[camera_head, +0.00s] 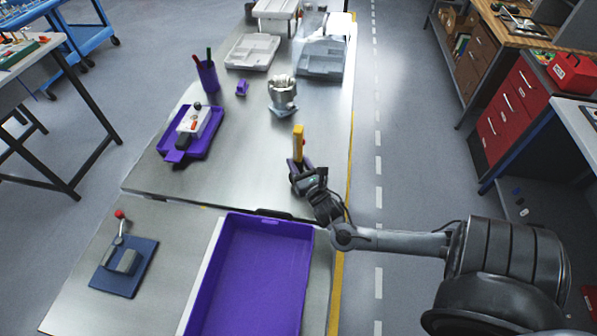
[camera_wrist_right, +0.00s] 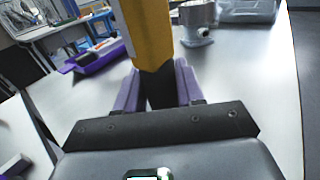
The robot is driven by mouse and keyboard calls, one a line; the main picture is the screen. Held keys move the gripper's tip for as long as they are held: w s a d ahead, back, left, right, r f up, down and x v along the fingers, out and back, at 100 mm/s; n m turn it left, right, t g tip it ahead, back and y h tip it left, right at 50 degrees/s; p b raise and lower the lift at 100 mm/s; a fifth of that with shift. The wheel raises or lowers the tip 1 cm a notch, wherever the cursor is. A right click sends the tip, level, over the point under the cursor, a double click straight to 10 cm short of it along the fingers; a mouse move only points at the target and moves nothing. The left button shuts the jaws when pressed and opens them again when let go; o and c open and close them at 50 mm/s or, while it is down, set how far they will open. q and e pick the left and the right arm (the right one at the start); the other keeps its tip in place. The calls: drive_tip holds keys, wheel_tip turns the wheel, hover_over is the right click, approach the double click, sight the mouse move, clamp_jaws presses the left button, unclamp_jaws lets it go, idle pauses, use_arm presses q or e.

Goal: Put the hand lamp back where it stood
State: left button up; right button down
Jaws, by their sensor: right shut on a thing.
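The hand lamp (camera_head: 298,142) is a yellow upright bar near the right edge of the metal table. My right gripper (camera_head: 298,168) is shut on its lower part. In the right wrist view the yellow lamp (camera_wrist_right: 148,35) stands between the purple fingers of the right gripper (camera_wrist_right: 157,90), with a dark lower section between them. The lamp's lower end is hidden, so I cannot tell whether it touches the table. My left gripper does not show in either view.
A machined housing (camera_head: 282,94) stands beyond the lamp. A purple tray (camera_head: 203,150) with a device lies left, near a purple pen cup (camera_head: 207,75). A large purple bin (camera_head: 250,280) is in front. The tabletop between tray and lamp is clear.

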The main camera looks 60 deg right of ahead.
wheel_tip(320, 180, down, 4)
drive_tip(key=shift+r+b, duration=0.1)
drive_tip(key=shift+b, duration=0.4)
drive_tip(key=shift+f, duration=0.2)
drive_tip(key=c, duration=0.7)
unclamp_jaws()
drive_tip(key=shift+s+r, duration=0.1)
drive_tip(key=shift+r, duration=0.05)
drive_tip(key=p+v, duration=0.1)
drive_tip(key=v, duration=0.6)
drive_tip(key=shift+s+a, duration=0.15)
drive_tip(key=shift+a, duration=0.05)
